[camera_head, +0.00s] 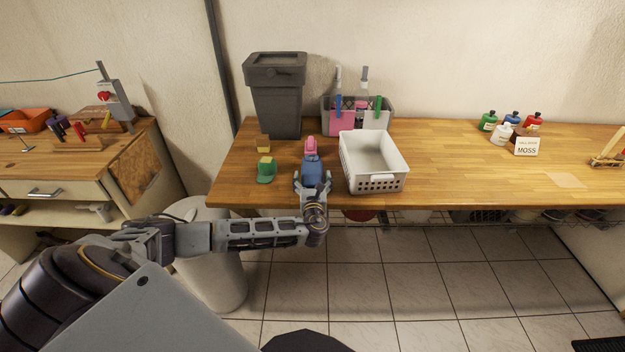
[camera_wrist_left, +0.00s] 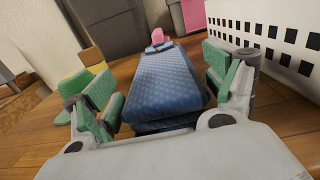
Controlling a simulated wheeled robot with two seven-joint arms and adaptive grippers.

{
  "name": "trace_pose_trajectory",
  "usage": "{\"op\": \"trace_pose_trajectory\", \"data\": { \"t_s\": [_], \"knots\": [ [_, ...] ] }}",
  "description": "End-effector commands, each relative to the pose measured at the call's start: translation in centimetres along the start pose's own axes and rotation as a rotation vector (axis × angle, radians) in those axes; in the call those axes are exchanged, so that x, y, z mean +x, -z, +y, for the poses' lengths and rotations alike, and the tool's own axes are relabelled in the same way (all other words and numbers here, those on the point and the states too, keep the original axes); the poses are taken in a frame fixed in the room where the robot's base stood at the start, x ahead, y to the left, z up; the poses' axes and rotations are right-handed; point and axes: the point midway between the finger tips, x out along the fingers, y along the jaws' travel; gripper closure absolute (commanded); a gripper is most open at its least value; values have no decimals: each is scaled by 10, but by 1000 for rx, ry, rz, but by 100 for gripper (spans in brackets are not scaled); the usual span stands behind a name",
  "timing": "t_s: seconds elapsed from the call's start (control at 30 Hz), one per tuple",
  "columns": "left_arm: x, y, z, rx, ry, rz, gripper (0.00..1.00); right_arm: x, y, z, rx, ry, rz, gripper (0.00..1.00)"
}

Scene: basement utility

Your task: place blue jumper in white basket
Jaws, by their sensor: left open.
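The blue jumper (camera_head: 312,168) lies folded on the wooden table, left of the white basket. In the left wrist view the blue jumper (camera_wrist_left: 160,82) lies between the green-padded fingers. The white basket (camera_head: 376,184) stands upright and looks empty inside; its slotted wall (camera_wrist_left: 265,35) shows at the upper right of the left wrist view. My left gripper (camera_head: 312,184) is open at the table's front edge, with its fingers on either side of the jumper. In the left wrist view, gaps show between the left gripper (camera_wrist_left: 165,95) and the cloth. My right gripper is not in view.
A pink item (camera_head: 310,146) lies just behind the jumper. A green item (camera_head: 265,172) and a yellow item (camera_head: 263,145) lie to the left. A dark bin (camera_head: 276,100) and a grey caddy (camera_head: 370,115) stand behind.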

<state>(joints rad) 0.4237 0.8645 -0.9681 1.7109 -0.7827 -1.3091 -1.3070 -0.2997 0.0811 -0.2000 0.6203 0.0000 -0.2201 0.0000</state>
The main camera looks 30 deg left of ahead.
Motion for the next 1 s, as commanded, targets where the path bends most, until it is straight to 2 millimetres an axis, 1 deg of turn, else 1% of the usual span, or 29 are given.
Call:
{"op": "trace_pose_trajectory", "data": {
  "t_s": [0.27,0.47,1.0],
  "knots": [
    [0,1,0,0,0,-1,15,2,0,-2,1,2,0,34],
    [0,2,0,0,-1,-1,15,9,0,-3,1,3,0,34],
    [-67,6,1,0,2,1,15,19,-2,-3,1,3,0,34]
  ]
}}
